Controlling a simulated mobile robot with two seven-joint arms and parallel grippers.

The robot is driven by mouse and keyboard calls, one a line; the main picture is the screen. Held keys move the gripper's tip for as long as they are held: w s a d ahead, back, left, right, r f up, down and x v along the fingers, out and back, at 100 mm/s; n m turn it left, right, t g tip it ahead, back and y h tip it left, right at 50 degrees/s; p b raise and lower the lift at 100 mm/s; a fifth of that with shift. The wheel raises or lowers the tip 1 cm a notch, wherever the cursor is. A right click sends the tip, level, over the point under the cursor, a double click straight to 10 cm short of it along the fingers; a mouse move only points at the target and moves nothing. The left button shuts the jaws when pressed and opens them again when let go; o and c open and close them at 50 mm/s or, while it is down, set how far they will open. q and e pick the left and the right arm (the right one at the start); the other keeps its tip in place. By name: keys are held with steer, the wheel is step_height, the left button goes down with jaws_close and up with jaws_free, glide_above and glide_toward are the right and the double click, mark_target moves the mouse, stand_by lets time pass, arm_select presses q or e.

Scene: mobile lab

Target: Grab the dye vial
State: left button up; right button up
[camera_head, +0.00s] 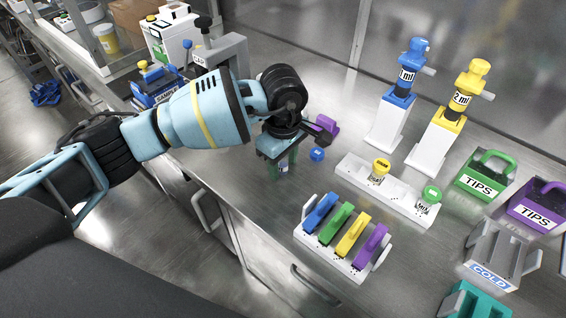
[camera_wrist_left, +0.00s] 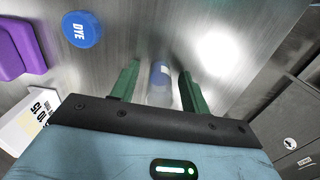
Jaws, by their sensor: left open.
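The dye vial (camera_wrist_left: 161,82) is a small clear tube with blue in it, seen in the left wrist view. It stands between the two green fingers of my left gripper (camera_wrist_left: 160,70), with a gap visible to the fingers. In the head view my left gripper (camera_head: 283,163) reaches down near the bench's front edge and mostly hides the vial. The gripper is open. A round blue cap marked DYE (camera_wrist_left: 82,29) lies on the bench apart from the vial; it also shows in the head view (camera_head: 316,154). My right gripper is not in view.
A white rack (camera_head: 400,195) with yellow-capped and green-capped vials stands to the right. A rack of coloured pieces (camera_head: 335,262) is in front. Two pipettes (camera_head: 398,100) (camera_head: 445,120) stand behind. A purple object (camera_head: 327,124) lies just behind the gripper. Tip boxes (camera_head: 487,175) are farther right.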

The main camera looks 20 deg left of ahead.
arm_select(q)
steer(key=shift+c, duration=0.4)
jaws_close()
steer(key=shift+r, duration=0.2)
steer(key=shift+r, duration=0.55)
step_height(320, 180, up, 2)
steer(key=shift+r, duration=0.15)
steer(key=s+r+b, duration=0.1)
steer(key=s, duration=1.5)
steer(key=shift+a+r, duration=0.15)
steer(key=shift+a, duration=0.3)
